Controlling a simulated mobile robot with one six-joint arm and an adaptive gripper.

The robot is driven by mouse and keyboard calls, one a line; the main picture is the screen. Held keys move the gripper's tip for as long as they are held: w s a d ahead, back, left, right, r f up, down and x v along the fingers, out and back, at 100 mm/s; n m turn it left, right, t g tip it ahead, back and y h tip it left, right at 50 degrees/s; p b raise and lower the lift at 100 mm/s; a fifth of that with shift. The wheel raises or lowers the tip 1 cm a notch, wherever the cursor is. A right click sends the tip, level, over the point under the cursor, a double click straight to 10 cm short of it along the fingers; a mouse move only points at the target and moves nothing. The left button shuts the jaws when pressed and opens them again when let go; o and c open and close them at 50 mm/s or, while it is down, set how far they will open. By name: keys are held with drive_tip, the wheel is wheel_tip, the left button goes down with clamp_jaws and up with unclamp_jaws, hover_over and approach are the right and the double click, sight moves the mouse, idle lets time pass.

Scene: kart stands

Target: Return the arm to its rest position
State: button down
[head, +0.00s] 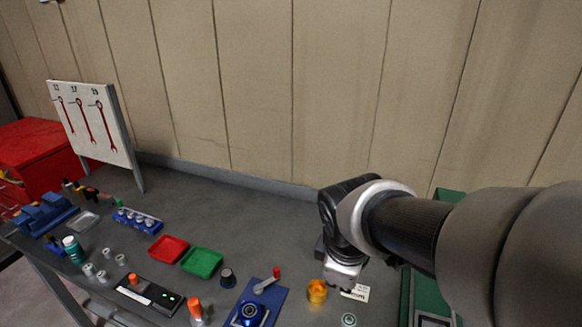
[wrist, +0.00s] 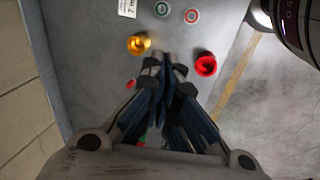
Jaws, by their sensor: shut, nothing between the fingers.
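My gripper (wrist: 165,62) shows in the wrist view with its two dark fingers together and nothing between them. It hangs above the grey bench, to the right of a yellow cup (wrist: 138,44) and to the left of a red cup (wrist: 205,65). It appears apart from both. In the head view my arm reaches in from the right and bends down over the bench. My fingers cannot be made out clearly there. The yellow cup (head: 317,291) stands just below and left of my wrist in that view.
A white label card (head: 356,293) and a green-ringed part (head: 348,320) lie near my wrist. A green case (head: 420,290) is partly behind my arm. Red (head: 168,249) and green (head: 202,262) trays, a blue fixture (head: 255,305) and a tool board (head: 95,125) stand left. The back bench middle is clear.

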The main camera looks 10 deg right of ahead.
drive_tip(key=shift+s+r, duration=0.15)
drive_tip(key=s+r+m+t+y, duration=0.1)
drive_tip(key=s+r+m, duration=0.2)
drive_tip(key=s+m, duration=0.8)
drive_tip(key=shift+s+a+r+m, duration=0.35)
drive_tip(key=shift+s+r+m, duration=0.05)
drive_tip(key=shift+s, duration=0.7)
